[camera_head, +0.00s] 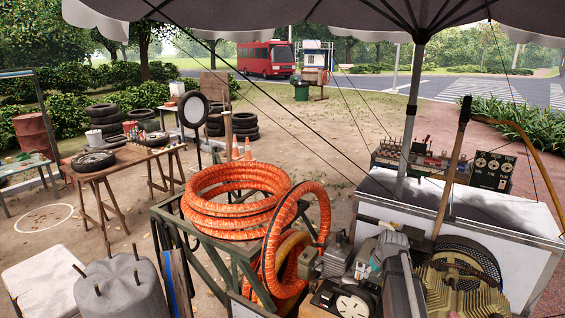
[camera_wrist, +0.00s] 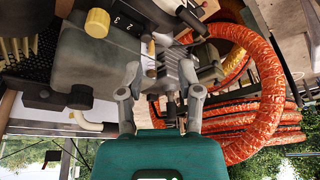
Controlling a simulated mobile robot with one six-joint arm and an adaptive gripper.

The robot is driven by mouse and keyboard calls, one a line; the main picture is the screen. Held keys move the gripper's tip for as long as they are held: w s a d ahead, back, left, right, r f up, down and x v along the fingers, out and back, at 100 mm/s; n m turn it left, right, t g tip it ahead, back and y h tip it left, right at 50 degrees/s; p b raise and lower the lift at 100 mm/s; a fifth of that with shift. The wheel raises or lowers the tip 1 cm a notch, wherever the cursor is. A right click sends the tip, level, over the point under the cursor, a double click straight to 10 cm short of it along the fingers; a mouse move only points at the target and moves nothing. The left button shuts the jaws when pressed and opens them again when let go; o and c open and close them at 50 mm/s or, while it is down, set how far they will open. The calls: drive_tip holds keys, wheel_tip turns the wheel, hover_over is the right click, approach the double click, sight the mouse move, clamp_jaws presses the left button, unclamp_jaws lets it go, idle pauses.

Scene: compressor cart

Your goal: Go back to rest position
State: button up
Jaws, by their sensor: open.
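My gripper (camera_wrist: 160,76) shows in the wrist view with its two grey fingers spread apart above its teal body. Nothing is held between the fingers. A grey machine (camera_wrist: 95,55) with a yellow knob (camera_wrist: 97,22) and dial numbers lies just beyond the fingertips; I cannot tell whether they touch it. In the head view, grey arm parts and a small teal patch show among the machinery at the lower right, but the fingers cannot be made out there.
An orange ribbed hose (camera_head: 235,200) lies coiled on a green metal frame (camera_head: 205,245), close to the machinery; it also shows in the wrist view (camera_wrist: 255,95). A white-topped counter (camera_head: 510,222) stands behind at right. Open ground lies beyond the frame.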

drive_tip(key=s+a+f+m+g+b, duration=0.1)
drive_tip(key=s+a+f+g+b, duration=0.1)
drive_tip(key=s+a, duration=0.6)
drive_tip(key=s+a+f+m+g+b, duration=0.1)
drive_tip(key=s+a+f+b, duration=0.4)
drive_tip(key=s+a, duration=0.3)
drive_tip(key=s+f, duration=0.1)
drive_tip(key=s, duration=0.3)
drive_tip(key=shift+a+f+g+h, duration=0.2)
drive_tip(key=shift+f+g+h, duration=0.2)
drive_tip(key=shift+s, duration=0.15)
idle(0.4)
